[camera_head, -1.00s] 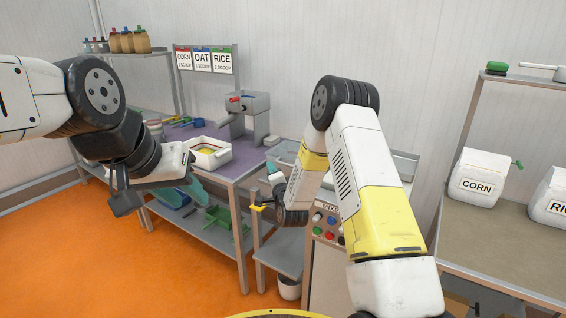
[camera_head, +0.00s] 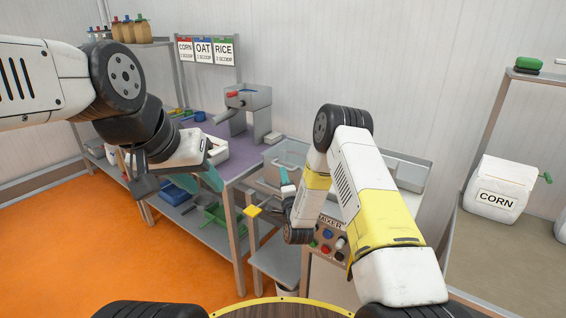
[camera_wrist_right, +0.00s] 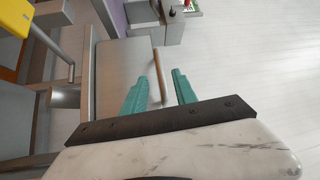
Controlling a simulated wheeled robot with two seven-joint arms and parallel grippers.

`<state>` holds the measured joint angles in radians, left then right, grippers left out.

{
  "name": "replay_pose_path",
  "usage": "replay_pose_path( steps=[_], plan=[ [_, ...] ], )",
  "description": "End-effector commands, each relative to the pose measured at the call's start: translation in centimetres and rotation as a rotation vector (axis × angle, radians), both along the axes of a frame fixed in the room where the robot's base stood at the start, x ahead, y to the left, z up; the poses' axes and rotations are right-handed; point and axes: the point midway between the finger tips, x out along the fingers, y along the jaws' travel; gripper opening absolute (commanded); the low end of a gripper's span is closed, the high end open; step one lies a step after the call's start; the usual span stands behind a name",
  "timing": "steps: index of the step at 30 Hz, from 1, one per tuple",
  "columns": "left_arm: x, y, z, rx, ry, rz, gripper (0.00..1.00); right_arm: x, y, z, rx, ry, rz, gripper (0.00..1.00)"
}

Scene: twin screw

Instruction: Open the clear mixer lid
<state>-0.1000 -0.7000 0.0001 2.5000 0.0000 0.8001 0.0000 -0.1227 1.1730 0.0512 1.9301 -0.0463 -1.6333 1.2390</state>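The mixer (camera_head: 326,240) with its coloured buttons stands behind my right arm. Its clear lid (camera_head: 284,150) appears down over the top, partly hidden by my arm. My right gripper (camera_head: 286,178) is at the mixer's left front side. In the right wrist view its two teal fingers (camera_wrist_right: 160,92) are spread, one on each side of a thin bar handle (camera_wrist_right: 157,62), with gaps beside it. My left gripper (camera_head: 210,176) hangs in front of the purple-topped table, away from the mixer; its finger gap is not clear.
A yellow-ended lever (camera_head: 254,211) sticks out left of the mixer. Orange floor (camera_head: 90,245) is open at left.

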Motion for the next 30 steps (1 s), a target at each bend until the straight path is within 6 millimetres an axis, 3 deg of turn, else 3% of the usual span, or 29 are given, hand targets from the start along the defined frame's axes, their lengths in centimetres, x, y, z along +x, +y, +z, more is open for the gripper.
replay_pose_path(
  steps=[12, 23, 28, 30],
  plan=[
    [0.0, 0.0, 0.0, 0.000, 0.000, 0.000, 0.36, 6.0, 1.0, 0.8, -0.002, 0.000, 0.000, 0.34],
    [0.0, 0.0, 0.0, 0.000, 0.000, 0.000, 0.36, 6.7, 1.1, 0.9, -0.001, 0.002, 0.000, 0.34],
    [0.0, 0.0, 0.0, 0.000, 0.000, 0.000, 0.36, 6.7, 1.1, 0.9, -0.001, 0.001, 0.000, 0.04],
    [0.0, 0.0, 0.0, 0.000, 0.000, 0.000, 0.36, 6.7, 1.1, 0.9, -0.001, 0.001, 0.000, 0.00]
  ],
)
